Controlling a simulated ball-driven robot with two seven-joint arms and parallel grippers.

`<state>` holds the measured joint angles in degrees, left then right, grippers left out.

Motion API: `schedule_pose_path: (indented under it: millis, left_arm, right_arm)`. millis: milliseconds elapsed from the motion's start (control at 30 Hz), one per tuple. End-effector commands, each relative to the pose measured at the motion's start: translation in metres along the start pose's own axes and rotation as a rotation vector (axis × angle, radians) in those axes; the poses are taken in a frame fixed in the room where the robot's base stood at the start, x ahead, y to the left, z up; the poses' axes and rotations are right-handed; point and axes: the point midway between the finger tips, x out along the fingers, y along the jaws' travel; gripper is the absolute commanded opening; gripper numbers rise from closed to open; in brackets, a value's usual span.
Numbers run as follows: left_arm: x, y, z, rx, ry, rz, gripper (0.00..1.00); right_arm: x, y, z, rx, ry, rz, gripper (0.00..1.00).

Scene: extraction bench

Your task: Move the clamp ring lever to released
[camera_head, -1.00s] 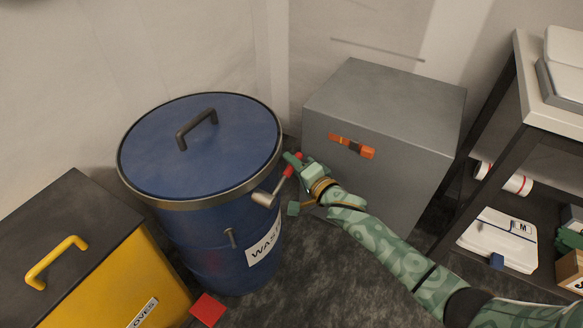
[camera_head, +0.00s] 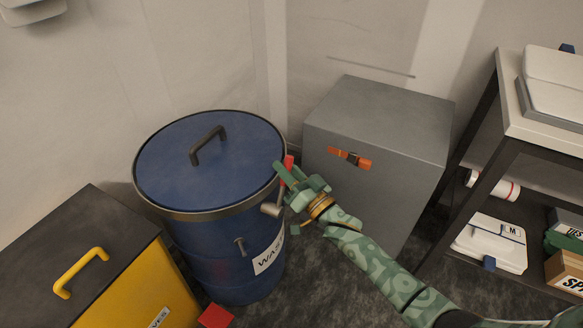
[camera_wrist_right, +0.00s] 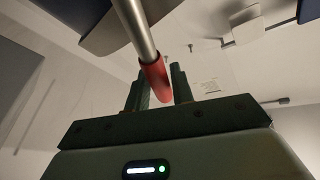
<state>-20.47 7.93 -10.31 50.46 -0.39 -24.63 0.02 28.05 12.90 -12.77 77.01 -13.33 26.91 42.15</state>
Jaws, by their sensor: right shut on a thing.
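The blue waste drum (camera_head: 212,262) stands left of centre with its lid (camera_head: 215,160) on and a metal clamp ring (camera_head: 200,214) around the rim. The clamp ring lever (camera_head: 271,210) is on the drum's right side. Its grey metal end sits at the ring and its red grip (camera_head: 289,161) points up. My right gripper (camera_head: 288,183) is shut on the red grip and partly hides it. In the right wrist view the lever's red end (camera_wrist_right: 155,82) lies between the two dark fingers. My left gripper is not in view.
A grey cabinet (camera_head: 385,130) with an orange latch (camera_head: 350,158) stands close behind my right arm. A yellow bin (camera_head: 140,292) is at the lower left, with a red piece (camera_head: 215,316) on the floor beside it. A shelf unit (camera_head: 550,130) stands at the right.

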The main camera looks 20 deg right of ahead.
Motion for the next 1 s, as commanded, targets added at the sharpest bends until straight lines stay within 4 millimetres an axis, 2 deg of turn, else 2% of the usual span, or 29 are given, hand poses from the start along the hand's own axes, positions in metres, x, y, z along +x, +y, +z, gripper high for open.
schedule_pose_path:
  millis: [400, 967, 1000]
  left_arm:
    - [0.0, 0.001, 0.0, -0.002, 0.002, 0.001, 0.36]
    - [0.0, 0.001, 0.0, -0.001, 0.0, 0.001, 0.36]
    - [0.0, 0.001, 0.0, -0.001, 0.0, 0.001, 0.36]
  right_arm:
    - [-0.006, -0.021, 0.003, -0.175, 0.032, -0.072, 0.0]
    - [-0.007, -0.025, 0.004, -0.203, 0.035, -0.083, 0.0]
    - [-0.007, -0.025, 0.005, -0.203, 0.035, -0.083, 0.32]
